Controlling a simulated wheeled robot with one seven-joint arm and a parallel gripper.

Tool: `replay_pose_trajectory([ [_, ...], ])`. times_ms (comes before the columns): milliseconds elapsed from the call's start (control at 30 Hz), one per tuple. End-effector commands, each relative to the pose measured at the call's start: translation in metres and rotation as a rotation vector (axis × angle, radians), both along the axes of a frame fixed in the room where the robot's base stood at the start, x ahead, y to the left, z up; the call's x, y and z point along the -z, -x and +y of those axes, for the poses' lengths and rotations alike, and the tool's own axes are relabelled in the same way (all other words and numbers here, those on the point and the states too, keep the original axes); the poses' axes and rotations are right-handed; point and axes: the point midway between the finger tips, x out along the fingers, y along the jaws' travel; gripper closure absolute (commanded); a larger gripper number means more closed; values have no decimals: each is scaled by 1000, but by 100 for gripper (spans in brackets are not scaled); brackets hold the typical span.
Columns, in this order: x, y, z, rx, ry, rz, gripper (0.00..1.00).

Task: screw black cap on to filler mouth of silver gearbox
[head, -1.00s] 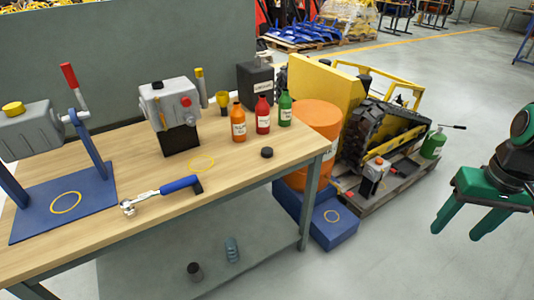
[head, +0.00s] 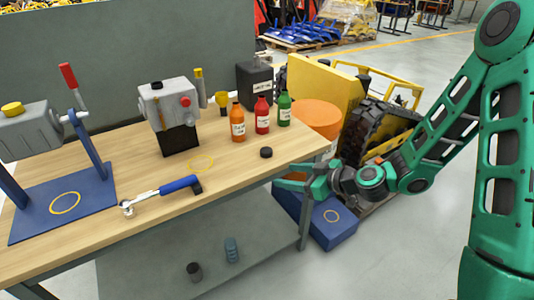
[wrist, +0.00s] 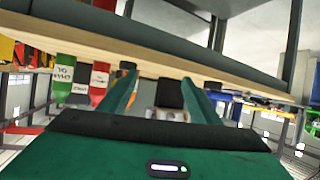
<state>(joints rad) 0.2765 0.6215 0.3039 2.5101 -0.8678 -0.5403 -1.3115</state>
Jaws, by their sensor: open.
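A small black cap (head: 266,152) lies on the wooden bench near its right end. A silver gearbox (head: 158,100) stands on a black block toward the back of the bench, with a red plug on its front and a small dark fitting on top. Whether that fitting is an open filler mouth is too small to tell. My gripper (head: 284,176) is open and empty by the bench's right front corner, to the right of and nearer than the cap. The wrist view looks upside down along the spread fingers, with the gearbox (wrist: 166,115) between them.
Orange (head: 238,123), red (head: 262,115) and green (head: 284,109) bottles stand behind the cap. A ratchet tool (head: 165,192) lies at the front. Another grey gearbox (head: 30,130) with a yellow cap hangs on a blue stand (head: 95,205). The bench around the cap is clear.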

Motion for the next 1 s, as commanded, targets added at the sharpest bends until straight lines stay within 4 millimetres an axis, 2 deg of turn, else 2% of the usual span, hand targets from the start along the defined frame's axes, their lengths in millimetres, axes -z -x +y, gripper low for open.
replay_pose_trajectory([
  [100,0,-16,16,66,-92,-65,43],
  [200,-1,-31,20,144,-145,-108,43],
  [500,10,-56,11,326,-198,-135,43],
  [667,12,-62,13,344,-197,-140,43],
  [1000,19,-91,34,341,-195,-143,43],
])
